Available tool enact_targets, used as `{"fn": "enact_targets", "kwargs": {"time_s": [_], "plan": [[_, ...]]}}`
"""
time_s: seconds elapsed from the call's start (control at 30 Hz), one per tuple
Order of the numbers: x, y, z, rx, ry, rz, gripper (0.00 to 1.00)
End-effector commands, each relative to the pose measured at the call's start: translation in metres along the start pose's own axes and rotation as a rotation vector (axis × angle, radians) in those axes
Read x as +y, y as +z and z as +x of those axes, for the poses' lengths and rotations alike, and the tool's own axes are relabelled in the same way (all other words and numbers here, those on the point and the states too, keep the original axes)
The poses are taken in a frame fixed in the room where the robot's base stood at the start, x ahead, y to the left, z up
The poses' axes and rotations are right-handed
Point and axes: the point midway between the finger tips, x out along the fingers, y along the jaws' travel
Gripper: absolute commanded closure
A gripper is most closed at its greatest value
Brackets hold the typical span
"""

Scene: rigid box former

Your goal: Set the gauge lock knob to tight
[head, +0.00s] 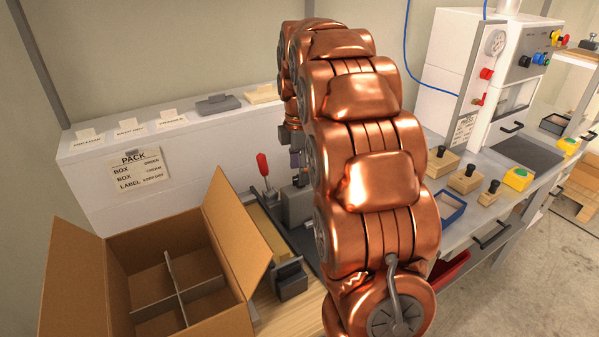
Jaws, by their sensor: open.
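My copper arm fills the middle of the head view and hides much of the bench behind it. My gripper (298,178) shows only in part at the arm's left edge, pointing down above a grey block (298,206) of the bench fixture. Its fingertips are small and partly covered, and I see nothing held in it. I cannot pick out the gauge lock knob for certain; it may be behind my arm. A red-handled lever (263,166) stands just left of the gripper. A dark block with a handle (291,281) sits at the fixture's near end.
An open cardboard box (127,254) with dividers stands at the left front. A white ledge (85,172) with a PACK sign (140,170) runs behind. At right, a bench holds several black-knobbed wooden blocks (467,180), a blue tray (446,209) and a white machine (462,75).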

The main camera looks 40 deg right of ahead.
Motion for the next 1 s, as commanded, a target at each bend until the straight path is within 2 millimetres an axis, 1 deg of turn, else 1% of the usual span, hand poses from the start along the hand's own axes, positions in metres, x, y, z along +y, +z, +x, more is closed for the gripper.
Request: {"fn": "enact_targets", "kwargs": {"time_s": [0.23,0.57,0.67,1.0], "plan": [[0.000,0.000,0.016,0.000,0.000,0.000,0.36],[0.000,0.000,0.019,0.000,0.002,0.001,0.36],[0.000,0.000,0.019,0.000,0.002,0.001,0.45],[0.000,0.000,0.018,0.000,0.002,0.001,0.80]]}}
